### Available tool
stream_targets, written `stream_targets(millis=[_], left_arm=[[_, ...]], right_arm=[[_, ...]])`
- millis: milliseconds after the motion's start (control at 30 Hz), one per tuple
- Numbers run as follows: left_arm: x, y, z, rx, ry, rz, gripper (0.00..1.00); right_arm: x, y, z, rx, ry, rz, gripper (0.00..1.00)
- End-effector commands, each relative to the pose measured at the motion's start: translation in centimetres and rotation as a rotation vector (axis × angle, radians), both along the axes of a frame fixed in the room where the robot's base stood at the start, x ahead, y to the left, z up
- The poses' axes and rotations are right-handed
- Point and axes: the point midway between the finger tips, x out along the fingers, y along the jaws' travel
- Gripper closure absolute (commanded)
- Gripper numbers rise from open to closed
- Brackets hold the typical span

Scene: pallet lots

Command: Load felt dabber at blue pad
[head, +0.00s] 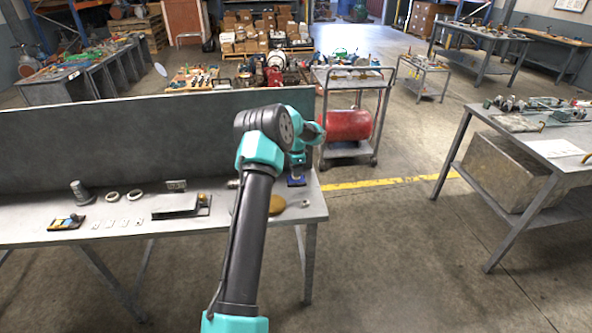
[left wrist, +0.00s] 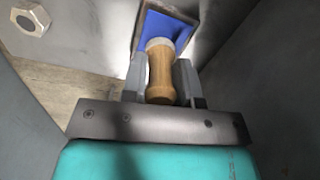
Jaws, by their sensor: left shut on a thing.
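The felt dabber (left wrist: 160,78) has a turned wooden handle and a pale grey end. My left gripper (left wrist: 160,88) is shut on its handle in the left wrist view. The blue pad (left wrist: 165,28) sits in a dark frame just beyond the dabber's pale end. That end overlaps the pad's near edge in this view, and I cannot tell whether they touch. The dabber is too small to make out there. My right gripper is not in view.
The grey bench (head: 30,232) has an upright back panel (head: 150,125). A hex nut (left wrist: 30,17) lies near the pad.

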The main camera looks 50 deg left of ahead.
Motion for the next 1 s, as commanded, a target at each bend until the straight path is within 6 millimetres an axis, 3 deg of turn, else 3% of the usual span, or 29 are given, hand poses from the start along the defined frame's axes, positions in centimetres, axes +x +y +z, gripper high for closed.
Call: stream_targets(millis=[1000], left_arm=[[0.00, 0.01, -0.80, 0.000, 0.000, 0.000, 0.96]], right_arm=[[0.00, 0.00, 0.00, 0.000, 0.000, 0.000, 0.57]])
